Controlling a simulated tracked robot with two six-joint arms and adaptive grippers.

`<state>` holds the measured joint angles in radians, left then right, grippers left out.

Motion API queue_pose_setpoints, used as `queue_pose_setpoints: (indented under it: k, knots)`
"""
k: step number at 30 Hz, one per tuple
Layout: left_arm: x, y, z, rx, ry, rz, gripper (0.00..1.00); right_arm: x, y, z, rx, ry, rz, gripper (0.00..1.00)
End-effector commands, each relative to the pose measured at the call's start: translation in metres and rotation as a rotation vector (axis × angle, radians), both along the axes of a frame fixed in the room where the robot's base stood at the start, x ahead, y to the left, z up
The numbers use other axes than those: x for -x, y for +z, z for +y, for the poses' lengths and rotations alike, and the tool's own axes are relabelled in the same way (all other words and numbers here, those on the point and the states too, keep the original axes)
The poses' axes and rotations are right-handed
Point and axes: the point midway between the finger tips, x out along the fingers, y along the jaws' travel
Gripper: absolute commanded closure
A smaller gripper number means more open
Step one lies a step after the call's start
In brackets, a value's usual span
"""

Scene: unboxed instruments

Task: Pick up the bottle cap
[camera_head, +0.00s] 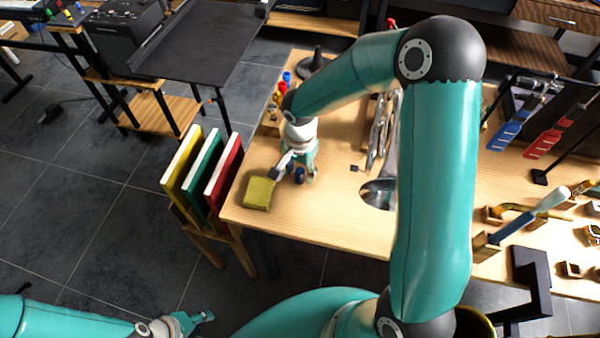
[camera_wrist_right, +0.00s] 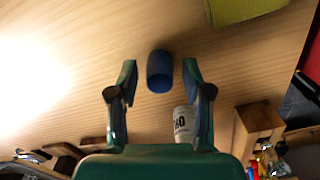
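The blue bottle cap (camera_head: 300,175) is on the wooden table near its left edge. In the right wrist view the cap (camera_wrist_right: 159,78) appears as a short blue cylinder. My right gripper (camera_wrist_right: 159,68) is open, with one finger on each side of the cap and a visible gap on both sides. In the head view my right gripper (camera_head: 297,173) is low over the table, around the cap. My left gripper (camera_head: 205,317) is at the bottom left, away from the table; its finger opening is unclear.
A yellow-green sponge (camera_head: 259,193) lies close to the cap. A white labelled object (camera_wrist_right: 181,122) is beside the right gripper's finger. Yellow, green and red books (camera_head: 205,168) stand left of the table (camera_head: 300,227). The table's front-left area is mostly clear.

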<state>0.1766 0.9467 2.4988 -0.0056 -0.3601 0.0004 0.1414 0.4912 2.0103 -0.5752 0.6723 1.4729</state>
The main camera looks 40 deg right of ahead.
Motion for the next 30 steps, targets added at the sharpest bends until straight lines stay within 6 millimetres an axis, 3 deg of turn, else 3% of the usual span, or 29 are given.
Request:
queue_pose_setpoints:
  k: [1, 4, 20, 26, 30]
  knots:
    - [0.000, 0.000, 0.000, 0.000, 0.000, 0.000, 0.60, 0.000, 0.000, 0.000, 0.000, 0.000, 0.000, 0.64]
    - [0.000, 0.000, 0.000, 0.000, 0.000, 0.000, 0.60, 0.000, 0.000, 0.000, 0.000, 0.000, 0.000, 0.80]
    - [0.000, 0.000, 0.000, 0.000, 0.000, 0.000, 0.60, -0.001, 0.006, 0.000, 0.001, 0.001, -0.003, 0.81]
    - [0.000, 0.000, 0.000, 0.000, 0.000, 0.000, 0.60, -0.001, 0.027, 0.000, 0.001, 0.001, -0.005, 0.81]
    - [0.000, -0.001, 0.000, 0.000, 0.000, 0.000, 0.60, -0.002, 0.056, 0.000, 0.001, 0.000, -0.008, 0.81]
